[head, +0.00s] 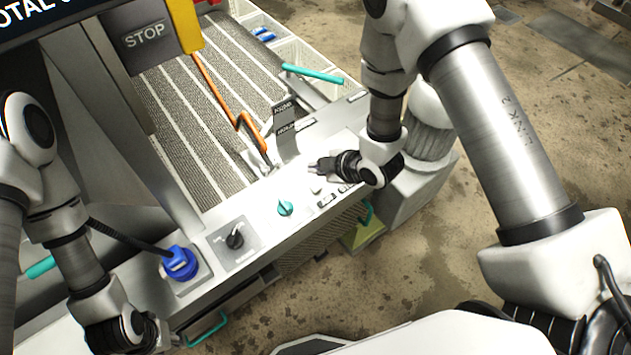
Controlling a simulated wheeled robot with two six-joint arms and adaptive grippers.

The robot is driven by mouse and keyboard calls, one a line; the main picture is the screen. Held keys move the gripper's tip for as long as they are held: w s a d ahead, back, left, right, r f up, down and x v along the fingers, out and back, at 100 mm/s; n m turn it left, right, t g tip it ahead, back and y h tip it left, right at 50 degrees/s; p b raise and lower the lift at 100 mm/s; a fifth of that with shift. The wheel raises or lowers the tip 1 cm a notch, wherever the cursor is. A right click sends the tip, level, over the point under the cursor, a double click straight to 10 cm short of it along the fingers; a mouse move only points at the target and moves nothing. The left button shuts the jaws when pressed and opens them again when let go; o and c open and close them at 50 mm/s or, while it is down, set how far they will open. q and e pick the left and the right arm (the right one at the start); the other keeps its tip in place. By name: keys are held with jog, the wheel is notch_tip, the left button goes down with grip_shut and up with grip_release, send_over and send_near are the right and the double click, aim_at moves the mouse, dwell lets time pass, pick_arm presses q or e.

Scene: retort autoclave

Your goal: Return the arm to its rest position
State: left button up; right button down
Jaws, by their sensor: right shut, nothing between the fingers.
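My right arm reaches in from the right. Its gripper (322,166) is shut and empty, over the right part of the grey control panel (215,278). It is close to a small pale knob (317,188) and to the right of the orange lever; I cannot tell whether it touches the panel. A teal knob (285,208) and a black rotary knob (235,240) sit on the panel to the lower left. My left arm hangs at the lower left, with its gripper (165,340) low beside the panel's front; its fingers are too hidden to read.
A blue connector (180,263) with a black cable sits on the panel's left end. The orange lever (212,88) rises over the ribbed grey bed (175,110). Teal handles (312,74) stick out. The brown floor (570,130) at the right is open.

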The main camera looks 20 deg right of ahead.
dwell(0.8)
jog(key=shift+s+d+f, duration=0.15)
jog(key=shift+s+f, duration=0.1)
jog(key=shift+f, duration=0.1)
jog(key=s+d+f+m+g+h+b, duration=0.1)
jog(key=s+d+f+m+g, duration=0.1)
jog(key=s+f+m, duration=0.3)
jog(key=s+d+f+m+g+h+b, duration=0.2)
jog(key=s+d+f+m+g, duration=0.1)
jog(key=s, duration=0.9)
jog(key=s+d+f+m+g+h+b, duration=0.1)
jog(key=s+d+f+m+g+b, duration=0.1)
jog(key=s+d+f+m, duration=0.2)
jog(key=s+f+m, duration=0.2)
jog(key=s+m, duration=0.2)
jog(key=s, duration=0.1)
jog(key=shift+d+f+g+h, duration=0.15)
jog(key=shift+f+g+h, duration=0.25)
